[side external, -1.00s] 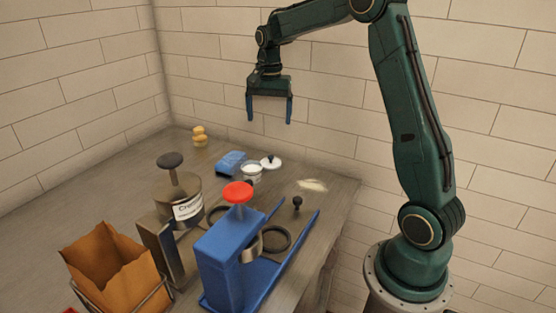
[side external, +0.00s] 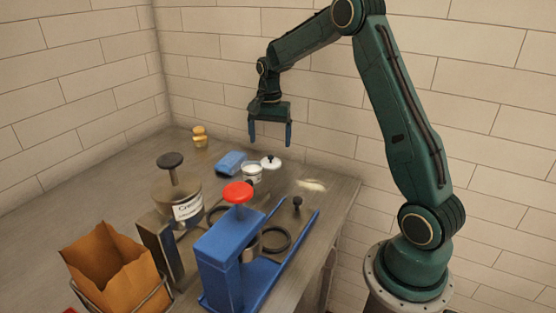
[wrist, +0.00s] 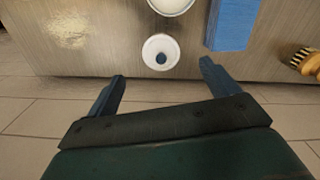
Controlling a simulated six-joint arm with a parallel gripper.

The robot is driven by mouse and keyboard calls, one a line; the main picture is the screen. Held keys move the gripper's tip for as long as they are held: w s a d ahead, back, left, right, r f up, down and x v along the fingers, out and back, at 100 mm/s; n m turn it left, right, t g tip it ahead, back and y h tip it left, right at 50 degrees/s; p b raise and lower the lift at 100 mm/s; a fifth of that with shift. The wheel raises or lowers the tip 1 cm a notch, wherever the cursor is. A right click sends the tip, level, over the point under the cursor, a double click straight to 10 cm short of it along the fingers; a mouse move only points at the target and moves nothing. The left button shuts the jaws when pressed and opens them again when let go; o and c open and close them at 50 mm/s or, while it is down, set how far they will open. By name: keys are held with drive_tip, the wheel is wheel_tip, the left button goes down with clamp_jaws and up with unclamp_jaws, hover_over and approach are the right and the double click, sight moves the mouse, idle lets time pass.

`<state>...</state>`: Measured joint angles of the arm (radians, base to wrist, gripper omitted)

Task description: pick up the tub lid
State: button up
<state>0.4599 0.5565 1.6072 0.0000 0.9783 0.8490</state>
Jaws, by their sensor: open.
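The tub lid (side external: 270,162) is a small white disc with a dark knob. It lies on the counter just right of and behind the open white tub (side external: 251,174). In the wrist view the lid (wrist: 161,51) shows near the counter edge, between and beyond my fingertips, with part of the tub (wrist: 171,4) beside it at the top. My gripper (side external: 270,144) is open and empty, fingers pointing down, in the air above the lid. Its two blue fingers also show in the wrist view (wrist: 161,72), apart from the lid.
A blue press with a red knob (side external: 238,192) and a labelled container (side external: 188,207) stand in front.

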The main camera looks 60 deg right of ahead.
sight(270, 157)
drive_tip(key=shift+f, duration=1.05)
drive_tip(key=shift+f, duration=0.1)
drive_tip(key=shift+f, duration=2.5)
drive_tip(key=shift+c, duration=0.5)
drive_tip(key=c, duration=0.9)
